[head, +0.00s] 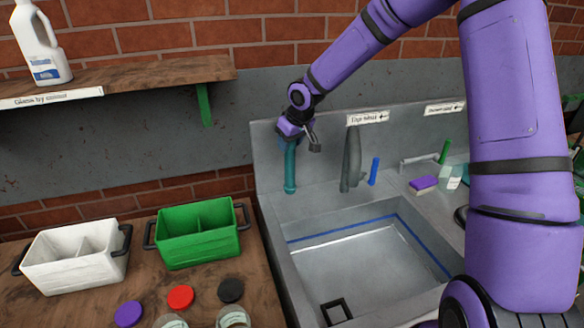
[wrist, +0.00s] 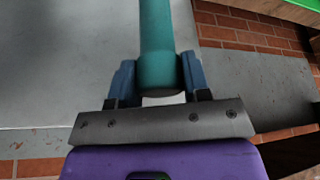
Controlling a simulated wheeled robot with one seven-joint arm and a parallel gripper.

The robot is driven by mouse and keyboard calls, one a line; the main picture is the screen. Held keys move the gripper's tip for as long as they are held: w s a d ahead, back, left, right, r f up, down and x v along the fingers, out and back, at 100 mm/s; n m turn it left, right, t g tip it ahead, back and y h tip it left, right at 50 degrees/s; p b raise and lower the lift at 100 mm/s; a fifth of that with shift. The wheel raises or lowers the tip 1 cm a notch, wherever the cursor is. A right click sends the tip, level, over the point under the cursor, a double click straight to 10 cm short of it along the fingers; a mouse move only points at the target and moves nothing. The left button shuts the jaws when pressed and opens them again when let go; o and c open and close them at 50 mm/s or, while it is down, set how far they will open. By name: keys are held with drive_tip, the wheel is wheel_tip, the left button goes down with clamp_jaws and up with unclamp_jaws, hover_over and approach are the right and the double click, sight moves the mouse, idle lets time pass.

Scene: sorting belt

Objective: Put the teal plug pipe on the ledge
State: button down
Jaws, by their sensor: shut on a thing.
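The teal plug pipe (head: 290,172) hangs upright below my gripper (head: 291,141) over the grey sink's back ledge (head: 325,197), at its left end. Its lower end appears at or just above the ledge surface; I cannot tell if it touches. In the wrist view the teal pipe (wrist: 157,45) runs between the two blue fingers of my gripper (wrist: 157,75), which are shut on its upper end.
A grey tapered object (head: 351,160) and a blue stick (head: 374,171) stand right of the pipe. A purple sponge (head: 423,184) lies farther right. The sink basin (head: 365,265) is in front. Green (head: 198,236) and white (head: 75,260) bins stand left. A wooden shelf (head: 150,72) is above them.

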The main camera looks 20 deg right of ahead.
sight(290, 157)
drive_tip(key=shift+f, duration=2.75)
drive_tip(key=c, duration=0.6)
unclamp_jaws()
drive_tip(key=shift+f, duration=0.1)
drive_tip(key=v, duration=1.1)
drive_tip(key=shift+s, duration=0.1)
drive_tip(key=s+d+r+m+h, duration=0.1)
drive_tip(key=s+d+r+h, duration=0.1)
drive_tip(key=s+r, duration=0.65)
drive_tip(key=s+d+r+m+h, duration=0.1)
drive_tip(key=s+d+r+h, duration=0.1)
drive_tip(key=s+r, duration=0.65)
drive_tip(key=s+m, duration=0.1)
drive_tip(key=s, duration=0.6)
drive_tip(key=s+d+y, duration=0.1)
drive_tip(key=s, duration=0.5)
drive_tip(key=s+m+t+y, duration=0.1)
drive_tip(key=s, duration=0.6)
drive_tip(key=shift+s+d+r+m, duration=0.3)
drive_tip(key=shift+s+d, duration=0.05)
